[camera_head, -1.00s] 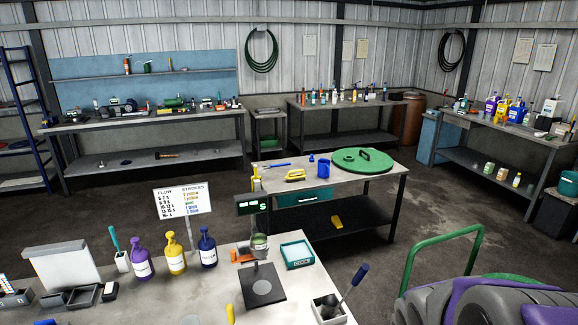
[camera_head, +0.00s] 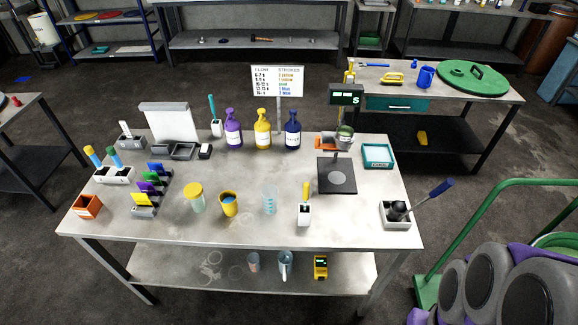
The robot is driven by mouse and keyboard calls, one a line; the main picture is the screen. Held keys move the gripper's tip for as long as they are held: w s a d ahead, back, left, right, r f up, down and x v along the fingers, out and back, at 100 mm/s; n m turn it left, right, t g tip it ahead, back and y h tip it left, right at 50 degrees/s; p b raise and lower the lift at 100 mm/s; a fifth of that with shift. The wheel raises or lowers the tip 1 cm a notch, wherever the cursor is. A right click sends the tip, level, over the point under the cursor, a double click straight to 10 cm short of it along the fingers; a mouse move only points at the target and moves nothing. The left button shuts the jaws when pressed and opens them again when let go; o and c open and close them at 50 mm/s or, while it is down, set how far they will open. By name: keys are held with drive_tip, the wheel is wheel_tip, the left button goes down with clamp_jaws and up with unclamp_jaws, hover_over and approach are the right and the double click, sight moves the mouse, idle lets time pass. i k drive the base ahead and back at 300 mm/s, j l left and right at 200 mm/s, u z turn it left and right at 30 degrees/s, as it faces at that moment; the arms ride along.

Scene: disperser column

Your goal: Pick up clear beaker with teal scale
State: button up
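A clear beaker with teal scale marks (camera_head: 270,200) stands upright on the grey worktable (camera_head: 240,228), right of the middle of its front half. To its left stand a yellow cup with blue contents (camera_head: 229,203) and a jar with a yellow lid (camera_head: 194,197). To its right is a white holder with a yellow-handled tool (camera_head: 304,208). Nothing touches the beaker as far as I can see. My gripper is not in view.
A black square plate (camera_head: 337,176) and a teal tray (camera_head: 378,155) lie to the right. Purple, yellow and navy bottles (camera_head: 263,130) stand behind. The lower shelf (camera_head: 200,268) holds several items. A green-handled cart (camera_head: 452,235) with grey wheels is at the right.

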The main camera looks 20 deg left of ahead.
sight(269, 193)
drive_tip(key=k+j+z, duration=0.1)
drive_tip(key=j, duration=0.3)
drive_tip(key=k+j+z, duration=0.1)
drive_tip(key=j, duration=0.35)
drive_tip(key=k+j+z, duration=0.1)
drive_tip(key=j, duration=0.3)
drive_tip(key=k+j+z, duration=0.15)
drive_tip(key=j, duration=0.25)
drive_tip(key=k+j+z, duration=0.1)
drive_tip(key=j, duration=0.3)
drive_tip(key=k, duration=0.1)
